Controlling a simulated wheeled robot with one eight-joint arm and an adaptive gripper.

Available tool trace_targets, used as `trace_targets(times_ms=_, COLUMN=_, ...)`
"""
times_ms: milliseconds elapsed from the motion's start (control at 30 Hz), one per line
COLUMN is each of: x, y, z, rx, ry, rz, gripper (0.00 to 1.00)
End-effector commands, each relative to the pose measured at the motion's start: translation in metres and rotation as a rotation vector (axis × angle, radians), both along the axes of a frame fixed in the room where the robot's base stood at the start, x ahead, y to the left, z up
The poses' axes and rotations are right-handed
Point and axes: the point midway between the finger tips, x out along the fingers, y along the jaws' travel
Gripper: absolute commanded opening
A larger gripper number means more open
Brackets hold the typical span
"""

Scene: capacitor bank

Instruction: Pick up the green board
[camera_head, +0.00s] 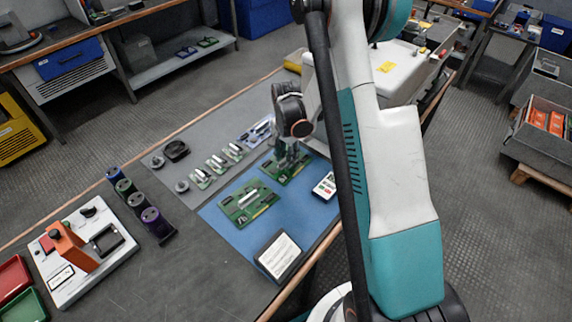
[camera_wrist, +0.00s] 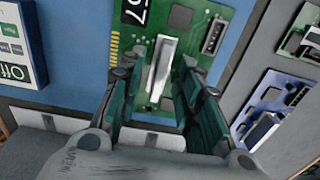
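A green board (camera_wrist: 190,25) with a white upright handle (camera_wrist: 162,65), gold edge contacts and white digits lies on the blue mat (camera_wrist: 78,60). In the head view this green board (camera_head: 278,177) is partly hidden under my gripper (camera_head: 290,150). In the wrist view my gripper (camera_wrist: 158,95) is open, with one dark green finger on each side of the handle. Gaps show between the handle and the fingers, and the lower part of the board is hidden by them. A second green board (camera_head: 238,210) with a similar handle lies on the mat nearer the camera.
A white machine (camera_head: 375,75) is behind my arm.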

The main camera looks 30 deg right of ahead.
Motion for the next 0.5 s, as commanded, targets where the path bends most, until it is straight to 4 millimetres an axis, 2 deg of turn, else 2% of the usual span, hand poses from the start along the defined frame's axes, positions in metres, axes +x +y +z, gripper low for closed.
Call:
trace_targets(times_ms=67, x=0.0, y=0.0, z=0.0008, rx=0.0, ry=0.0, rz=0.0, gripper=0.32)
trace_targets(times_ms=200, x=0.0, y=-0.0001, z=0.0009, rx=0.0, ry=0.0, rz=0.0, gripper=0.0)
trace_targets(times_ms=500, x=0.0001, y=0.0, z=0.001, rx=0.0, ry=0.0, rz=0.0, gripper=0.0)
